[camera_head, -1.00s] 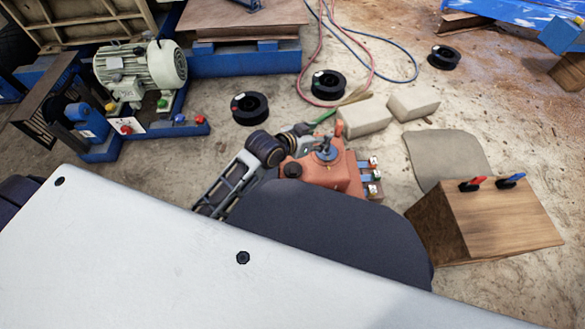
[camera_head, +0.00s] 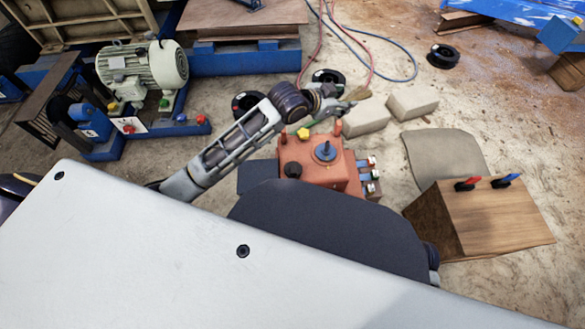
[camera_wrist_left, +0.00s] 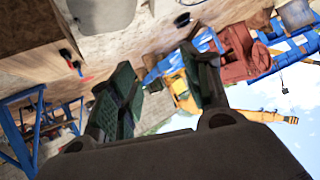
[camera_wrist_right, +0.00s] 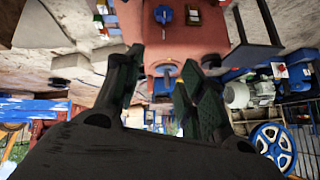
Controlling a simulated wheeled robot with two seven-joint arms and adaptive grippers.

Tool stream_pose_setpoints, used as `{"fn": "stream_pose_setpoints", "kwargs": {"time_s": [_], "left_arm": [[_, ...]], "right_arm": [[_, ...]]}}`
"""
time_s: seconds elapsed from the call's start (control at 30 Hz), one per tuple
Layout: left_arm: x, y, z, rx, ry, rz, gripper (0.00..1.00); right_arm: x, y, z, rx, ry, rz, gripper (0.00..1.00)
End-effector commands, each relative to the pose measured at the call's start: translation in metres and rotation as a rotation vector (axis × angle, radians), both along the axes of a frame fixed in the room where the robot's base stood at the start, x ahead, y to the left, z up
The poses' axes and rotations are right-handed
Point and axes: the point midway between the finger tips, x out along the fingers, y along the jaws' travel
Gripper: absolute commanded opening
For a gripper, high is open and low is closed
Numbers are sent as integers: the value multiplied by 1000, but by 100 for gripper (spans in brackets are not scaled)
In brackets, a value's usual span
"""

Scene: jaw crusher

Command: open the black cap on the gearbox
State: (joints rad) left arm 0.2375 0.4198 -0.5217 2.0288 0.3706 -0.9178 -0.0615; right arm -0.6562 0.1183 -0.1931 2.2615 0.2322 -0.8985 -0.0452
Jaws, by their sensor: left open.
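The gearbox (camera_head: 322,173) is an orange-red box near the middle of the head view, its lower part hidden by my body. The black cap (camera_head: 292,170) sits on its top at the left front, beside a blue round fitting (camera_head: 326,151). A yellow fitting (camera_head: 303,133) shows at its back edge. My left gripper (camera_head: 335,106) is beyond the gearbox, clear of the cap. Its fingers are apart and empty in the left wrist view (camera_wrist_left: 165,85). My right gripper (camera_wrist_right: 158,85) is hidden in the head view; its fingers are apart and empty, with a red box (camera_wrist_right: 165,35) in front.
Two pale blocks (camera_head: 413,102) lie behind the gearbox, with black spools (camera_head: 443,56) farther back. A wooden box (camera_head: 485,218) with red and blue handles stands at right, near a brown mat (camera_head: 447,158). A motor (camera_head: 143,70) stands at left.

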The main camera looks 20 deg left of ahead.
Motion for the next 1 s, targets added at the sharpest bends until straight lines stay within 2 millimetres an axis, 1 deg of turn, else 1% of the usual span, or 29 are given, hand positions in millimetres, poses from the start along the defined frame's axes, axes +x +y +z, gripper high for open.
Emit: {"fn": "stream_pose_setpoints", "kwargs": {"time_s": [0.07, 0.23, 0.37, 0.43, 0.47, 0.57, 0.6, 0.67, 0.7, 0.8, 0.9, 1.0], "left_arm": [[5, -1, 3, 30, 2, -13, 48], [12, 0, -1, 102, 29, -43, 48], [15, 4, -13, 170, 73, -65, 48], [16, 9, -24, 216, 108, -76, 48], [16, 11, -30, 238, 127, -82, 48], [11, 25, -57, 323, 213, -101, 48], [7, 32, -70, 360, 255, -111, 48], [0, 43, -88, 408, 318, -123, 48], [-6, 49, -101, 440, 361, -134, 48], [-23, 66, -128, 509, 463, -163, 48], [-42, 81, -150, 571, 562, -195, 48], [-61, 94, -165, 624, 649, -234, 48]], "right_arm": [[1, 0, 7, -5, -1, 2, 40], [2, -2, 19, -19, 1, 7, 40], [2, -4, 27, -33, 8, 11, 40], [1, -5, 33, -45, 15, 15, 40], [0, -6, 35, -50, 19, 17, 40], [-3, -9, 42, -71, 40, 22, 40], [-5, -11, 45, -82, 51, 25, 40], [-8, -13, 47, -98, 70, 28, 40], [-11, -15, 48, -107, 84, 30, 40], [-18, -20, 49, -132, 120, 33, 40], [-26, -24, 49, -156, 161, 36, 40], [-34, -29, 48, -179, 203, 38, 40]]}}
